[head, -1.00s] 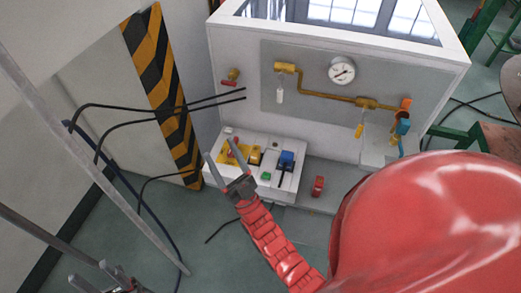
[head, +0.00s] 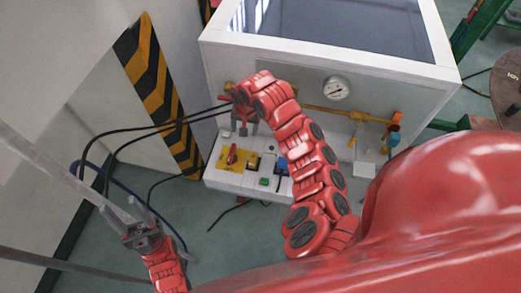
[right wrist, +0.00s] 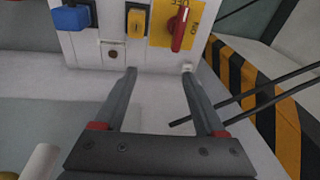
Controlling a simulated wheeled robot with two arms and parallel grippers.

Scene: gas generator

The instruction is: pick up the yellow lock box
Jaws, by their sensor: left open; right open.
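A white control box (head: 218,178) stands at the foot of the cabinet. On it sit a yellow plate with a red rotary handle (head: 232,155) and a small yellow block (head: 252,161), the likeliest lock box, though I cannot be sure. In the right wrist view the yellow block (right wrist: 138,22) is near the top, left of the red handle (right wrist: 179,28). My right gripper (head: 244,130) points down over the control box, open and empty; its fingers (right wrist: 160,72) are apart, short of the block. My left gripper (head: 126,202) is open and empty at lower left.
A blue plug (right wrist: 71,18) and a green button (head: 264,181) sit near the yellow block. Black cables (head: 150,125) run from the left toward the cabinet. A pressure gauge (head: 336,88) and yellow pipe are on the cabinet front. A striped post (head: 152,85) stands left.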

